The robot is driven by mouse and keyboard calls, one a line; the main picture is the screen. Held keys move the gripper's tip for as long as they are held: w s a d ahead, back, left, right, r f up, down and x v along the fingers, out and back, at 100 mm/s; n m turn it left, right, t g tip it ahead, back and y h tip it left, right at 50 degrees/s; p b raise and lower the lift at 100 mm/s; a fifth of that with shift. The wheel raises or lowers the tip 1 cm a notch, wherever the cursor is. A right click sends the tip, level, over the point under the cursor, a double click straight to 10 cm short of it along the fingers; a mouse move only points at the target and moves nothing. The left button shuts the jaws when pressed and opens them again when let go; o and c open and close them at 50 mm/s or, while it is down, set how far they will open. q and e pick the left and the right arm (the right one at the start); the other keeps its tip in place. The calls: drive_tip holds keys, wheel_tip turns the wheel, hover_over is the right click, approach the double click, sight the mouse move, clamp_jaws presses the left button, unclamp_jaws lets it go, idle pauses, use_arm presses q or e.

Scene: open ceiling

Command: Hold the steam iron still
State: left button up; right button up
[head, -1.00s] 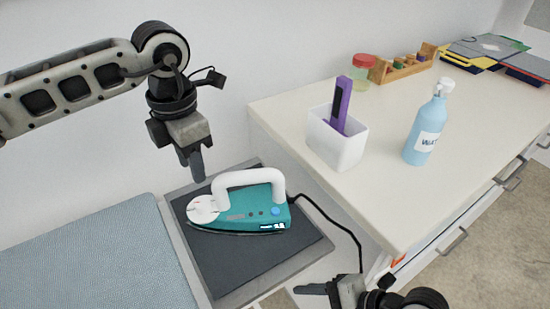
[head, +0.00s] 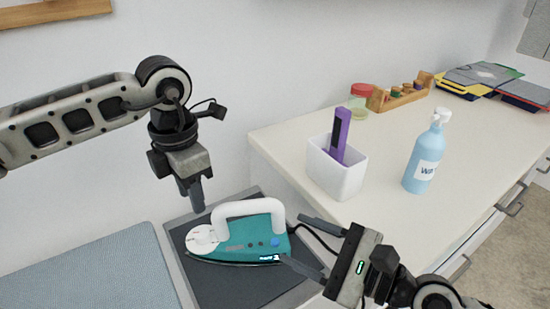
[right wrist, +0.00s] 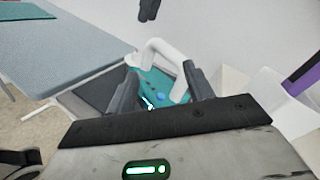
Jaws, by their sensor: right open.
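The steam iron (head: 245,238) is teal with a white handle and lies flat on a dark pad on a grey rest, its nose to the left. It also shows in the right wrist view (right wrist: 160,85), beyond and between my right fingers. My right gripper (head: 312,248) is open at the heel end of the iron, one finger on the handle's side and one near the lower heel; I cannot tell whether they touch it. My left gripper (head: 197,198) points down just above and behind the iron's nose, apart from it. Its jaw opening cannot be made out.
A blue-grey ironing board (head: 95,270) lies left of the rest. The counter at right holds a white bin (head: 335,175) with a purple item, a blue spray bottle (head: 424,160), a red-lidded jar (head: 360,100) and a wooden rack (head: 400,95). The iron's black cord runs rightward.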

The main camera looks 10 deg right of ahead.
drive_tip(key=w+a+r+n+t+y, duration=0.1)
drive_tip(key=w+r+n+t+y, duration=0.1)
drive_tip(key=w+r+n+y, duration=0.35)
drive_tip(key=w+a+r+n+t+y, duration=0.1)
drive_tip(key=w+a+r+n+y, duration=0.1)
drive_tip(key=r+n, duration=0.6)
drive_tip(key=s+a+r+n+g, duration=0.2)
drive_tip(key=s+a+n+g, duration=0.2)
drive_tip(key=n+g, duration=0.75)
drive_tip(key=s+a+r+n+g, duration=0.3)
drive_tip(key=s+a+n+g, duration=0.1)
drive_tip(key=n+g, duration=0.75)
drive_tip(key=n+t+h, duration=0.4)
drive_tip(key=t+h, duration=0.4)
drive_tip(key=h, duration=1.3)
approach(277, 206)
drive_tip(key=f, duration=1.4)
drive_tip(key=shift+w+d, duration=0.25)
